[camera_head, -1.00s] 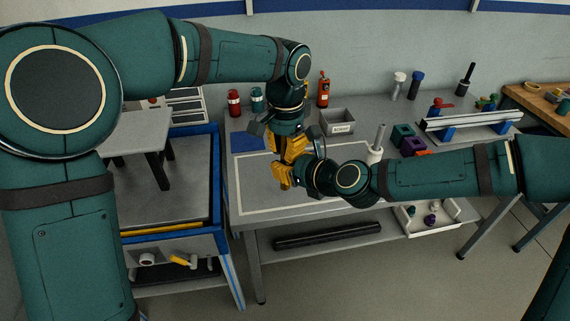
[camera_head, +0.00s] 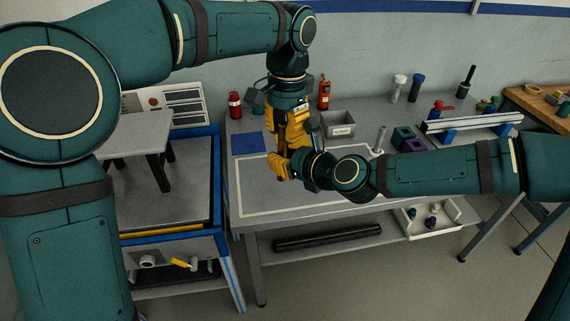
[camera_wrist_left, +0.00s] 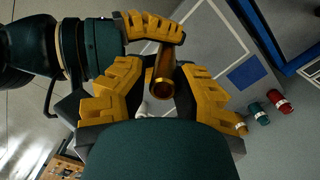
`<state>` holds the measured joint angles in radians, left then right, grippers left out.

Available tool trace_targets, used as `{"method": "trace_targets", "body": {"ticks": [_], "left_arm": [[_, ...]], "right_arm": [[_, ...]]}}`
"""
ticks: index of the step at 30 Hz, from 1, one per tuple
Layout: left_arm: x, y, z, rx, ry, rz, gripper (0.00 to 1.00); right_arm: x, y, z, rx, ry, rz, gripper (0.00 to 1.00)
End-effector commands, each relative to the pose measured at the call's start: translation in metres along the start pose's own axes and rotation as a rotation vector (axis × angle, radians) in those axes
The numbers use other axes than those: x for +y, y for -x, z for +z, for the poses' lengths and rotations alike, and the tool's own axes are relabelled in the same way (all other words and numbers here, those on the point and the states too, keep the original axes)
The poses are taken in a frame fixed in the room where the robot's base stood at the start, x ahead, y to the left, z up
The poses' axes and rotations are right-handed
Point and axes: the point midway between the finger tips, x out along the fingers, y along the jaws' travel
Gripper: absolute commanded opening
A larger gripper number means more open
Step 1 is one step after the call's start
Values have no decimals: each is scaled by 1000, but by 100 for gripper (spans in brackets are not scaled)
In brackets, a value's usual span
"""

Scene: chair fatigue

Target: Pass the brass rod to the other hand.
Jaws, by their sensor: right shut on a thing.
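The brass rod (camera_wrist_left: 164,72) is a short golden tube, seen nearly end-on in the left wrist view. My right gripper (camera_wrist_left: 155,28) is shut on it, and one end sticks out toward my left gripper (camera_wrist_left: 160,88). The left fingers stand apart on either side of the rod's end, with visible gaps. In the head view my left gripper (camera_head: 289,138) points down just above my right gripper (camera_head: 279,166), over the workbench. The rod is hidden or too small to make out there.
The grey workbench (camera_head: 255,190) has a blue square (camera_head: 248,143) on its left. Behind the grippers stand a red bottle (camera_head: 235,105), a red-orange bottle (camera_head: 324,92) and a labelled grey bin (camera_head: 338,125). A blue-edged cart (camera_head: 213,180) stands left of the bench.

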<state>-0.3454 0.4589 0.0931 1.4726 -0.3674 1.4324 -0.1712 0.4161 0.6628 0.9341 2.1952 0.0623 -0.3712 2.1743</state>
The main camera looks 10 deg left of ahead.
Motion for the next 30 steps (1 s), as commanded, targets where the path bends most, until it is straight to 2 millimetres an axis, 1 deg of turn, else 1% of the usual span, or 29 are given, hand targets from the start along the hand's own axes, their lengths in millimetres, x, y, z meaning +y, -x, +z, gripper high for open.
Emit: {"method": "trace_targets", "body": {"ticks": [1,4,7,10,11,14,17,20,21,23,24,25,26,27,28,30], "left_arm": [[4,37,-5,74,1,-7,47],[5,52,-4,74,-2,-5,47],[5,61,-3,70,-3,-5,47],[4,64,-2,70,1,-3,47],[2,62,-3,72,5,-3,47],[-8,48,-7,88,36,3,47],[-28,20,-15,126,97,11,47],[-54,-24,-22,174,183,28,47],[-65,-41,-24,199,221,36,47],[-80,-68,-26,238,281,52,47],[-88,-87,-26,264,319,64,47],[-93,-101,-26,282,347,75,47],[-96,-116,-25,299,370,89,47],[-96,-137,-25,318,397,110,47],[-93,-151,-25,329,412,126,47],[-82,-184,-23,344,438,166,47]], "right_arm": [[3,1,-34,67,-43,22,0],[2,2,-35,68,-46,20,0],[1,2,-35,69,-48,19,0],[2,2,-35,69,-48,20,0],[2,2,-35,69,-48,20,0],[2,2,-35,69,-48,20,0],[2,2,-35,68,-47,19,0],[2,1,-32,62,-41,19,0],[2,1,-31,61,-39,18,0],[2,1,-30,59,-37,18,0],[2,1,-30,58,-36,17,0],[2,1,-30,58,-35,17,0],[2,1,-29,57,-35,17,0],[2,1,-29,56,-34,17,0],[2,1,-29,56,-33,17,0],[2,1,-28,55,-32,16,0]]}}
